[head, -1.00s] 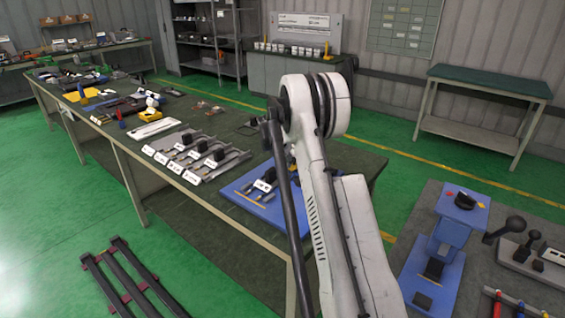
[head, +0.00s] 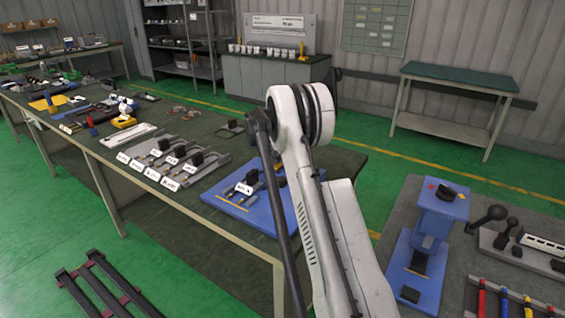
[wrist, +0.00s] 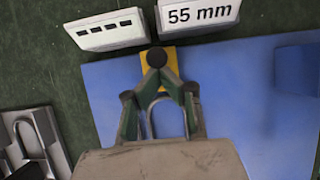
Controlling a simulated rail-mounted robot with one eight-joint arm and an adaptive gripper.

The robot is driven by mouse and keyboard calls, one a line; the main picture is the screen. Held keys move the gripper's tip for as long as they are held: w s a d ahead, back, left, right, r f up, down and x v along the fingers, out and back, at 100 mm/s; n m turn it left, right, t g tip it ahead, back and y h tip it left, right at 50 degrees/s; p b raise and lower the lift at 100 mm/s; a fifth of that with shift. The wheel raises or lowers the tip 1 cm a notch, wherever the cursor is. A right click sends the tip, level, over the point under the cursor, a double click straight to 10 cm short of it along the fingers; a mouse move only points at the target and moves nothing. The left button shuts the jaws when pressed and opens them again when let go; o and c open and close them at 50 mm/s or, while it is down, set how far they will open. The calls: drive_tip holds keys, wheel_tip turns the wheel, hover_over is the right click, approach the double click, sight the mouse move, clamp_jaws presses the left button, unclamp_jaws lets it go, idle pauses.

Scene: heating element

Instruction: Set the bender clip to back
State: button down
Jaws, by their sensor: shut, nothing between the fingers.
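A blue board (head: 225,203) lies on the near end of the long table. It carries black blocks (head: 252,177), white label tags and a yellow line. I cannot tell which part is the bender clip. In the wrist view the blue board (wrist: 240,110) lies below my gripper (wrist: 157,62), whose fingertips meet with nothing held. The tips cover part of a yellow patch (wrist: 190,57) at the board's edge. A thin U-shaped outline shows between the fingers. In the head view my gripper is hidden behind my arm.
A "55 mm" tag (wrist: 198,16) and a slotted white tag (wrist: 105,29) stand beside the board. A grey fixture (wrist: 35,140) is at left. Grey fixtures with black blocks (head: 168,160) line the table. A blue stand (head: 436,235) is at right.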

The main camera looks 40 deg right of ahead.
sight(271, 170)
drive_tip(key=shift+d+r, duration=0.1)
drive_tip(key=shift+d, duration=0.05)
drive_tip(key=shift+a, duration=0.2)
drive_tip(key=a+b, duration=0.1)
drive_tip(key=a, duration=0.1)
drive_tip(key=s+a, duration=0.1)
drive_tip(key=a, duration=0.1)
drive_tip(key=shift+s+b, duration=0.15)
drive_tip(key=shift+b, duration=0.25)
drive_tip(key=v, duration=0.9)
drive_tip(key=shift+a+r, duration=0.15)
drive_tip(key=s+a+r+m+t+y, duration=0.1)
drive_tip(key=s+a+r+m+t, duration=0.1)
drive_tip(key=s+a+r+m, duration=0.6)
drive_tip(key=s+a+r+m+t+y, duration=0.1)
drive_tip(key=s+a+r+m, duration=0.1)
drive_tip(key=s+a+r, duration=0.75)
drive_tip(key=s+a+f+m+t+y, duration=0.1)
drive_tip(key=s+a+f+m, duration=0.2)
drive_tip(key=s+a, duration=0.3)
drive_tip(key=s+a+f+m+y, duration=0.1)
drive_tip(key=s+a+m, duration=0.3)
drive_tip(key=s, duration=0.7)
drive_tip(key=s+a+f+m+t, duration=0.1)
drive_tip(key=s+a+f+m, duration=0.3)
drive_tip(key=s+a, duration=0.4)
drive_tip(key=shift+s+a+f+m+t+y, duration=0.2)
drive_tip(key=shift+s+f+m+t+y, duration=0.1)
drive_tip(key=shift+f+y, duration=0.1)
